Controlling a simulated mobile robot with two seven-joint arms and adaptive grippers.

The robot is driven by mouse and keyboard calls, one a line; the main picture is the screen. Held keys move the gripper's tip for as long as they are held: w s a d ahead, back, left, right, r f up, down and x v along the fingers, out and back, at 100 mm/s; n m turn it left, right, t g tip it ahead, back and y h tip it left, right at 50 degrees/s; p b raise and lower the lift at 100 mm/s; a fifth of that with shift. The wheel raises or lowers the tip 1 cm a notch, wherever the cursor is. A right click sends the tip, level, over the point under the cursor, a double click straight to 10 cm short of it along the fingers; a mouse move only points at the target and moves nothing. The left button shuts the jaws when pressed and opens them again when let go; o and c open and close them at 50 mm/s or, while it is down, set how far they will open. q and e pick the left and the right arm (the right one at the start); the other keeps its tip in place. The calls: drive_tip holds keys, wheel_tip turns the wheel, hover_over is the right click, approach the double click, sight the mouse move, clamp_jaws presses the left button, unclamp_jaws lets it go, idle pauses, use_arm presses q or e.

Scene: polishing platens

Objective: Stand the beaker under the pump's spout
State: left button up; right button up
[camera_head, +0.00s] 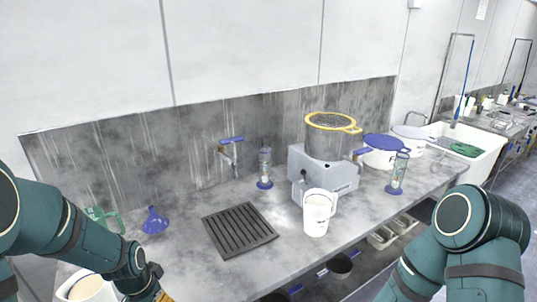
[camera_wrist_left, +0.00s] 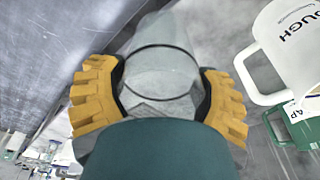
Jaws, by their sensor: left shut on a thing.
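My left gripper (camera_wrist_left: 161,88) is shut around a clear, see-through beaker (camera_wrist_left: 163,62) with a dark ring round it. In the head view only a yellow bit of this gripper (camera_head: 164,296) shows at the bottom edge; the beaker is hidden there. A grey machine (camera_head: 325,178) with a yellow-rimmed vessel on top stands right of centre on the counter. A blue-handled spout (camera_head: 230,150) projects at the back wall. I cannot tell for sure which of these is the pump. My right arm is at the right; its gripper is out of view.
A white jug (camera_head: 317,213) stands before the grey machine. A dark slatted grate (camera_head: 239,230) lies on the counter (camera_head: 185,270) below the blue-handled spout. Blue-based glass cylinders (camera_head: 265,168) stand nearby. A blue funnel (camera_head: 154,221) and a white jug marked ROUGH (camera_wrist_left: 290,50) are at left.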

use_arm(q)
drive_tip(key=d+f+b, duration=0.1)
drive_tip(key=s+d+f+b, duration=0.1)
drive_tip(key=shift+d+f+n, duration=0.15)
drive_tip(key=shift+f+n, duration=0.15)
drive_tip(key=d+f+n+b, duration=0.3)
drive_tip(key=d+f+b, duration=0.2)
drive_tip(key=d+f, duration=0.2)
drive_tip(key=shift+w+f+y, duration=0.2)
drive_tip(key=shift+f+y, duration=0.1)
drive_tip(key=shift+f, duration=0.05)
use_arm(e)
wheel_tip(320, 180, down, 8)
drive_tip(key=shift+s+a, duration=0.2)
drive_tip(key=shift+s, duration=0.2)
use_arm(q)
drive_tip(key=shift+d, duration=0.1)
